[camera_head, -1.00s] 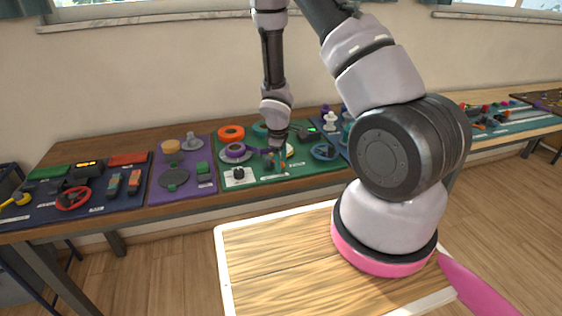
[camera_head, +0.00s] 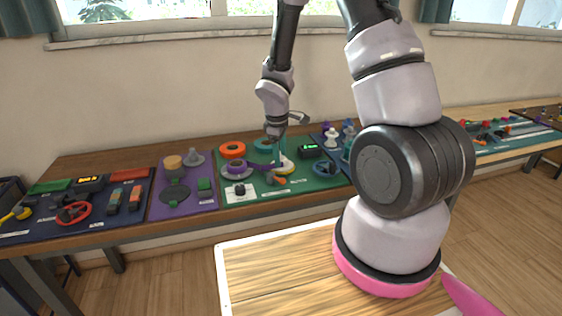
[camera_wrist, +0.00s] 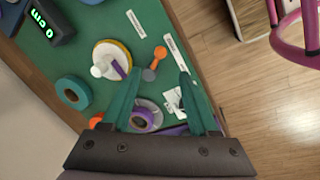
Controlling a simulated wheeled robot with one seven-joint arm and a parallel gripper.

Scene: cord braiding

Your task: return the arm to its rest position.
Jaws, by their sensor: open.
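My arm reaches over the green mat (camera_head: 300,184) on the long table. My gripper (camera_wrist: 158,84) is open, its two teal fingers spread in the wrist view with nothing held between them. In the head view it hangs above the mat, small and partly hidden by the wrist. Below it lie a purple spool (camera_wrist: 142,120) on a grey disc, a white disc with a yellow rim (camera_wrist: 112,58) and an orange knobbed piece (camera_wrist: 159,52). Purple cord (camera_head: 262,166) runs from the spool toward the white disc.
A purple mat (camera_head: 182,207) and a navy mat (camera_head: 100,222) carry more parts at left.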

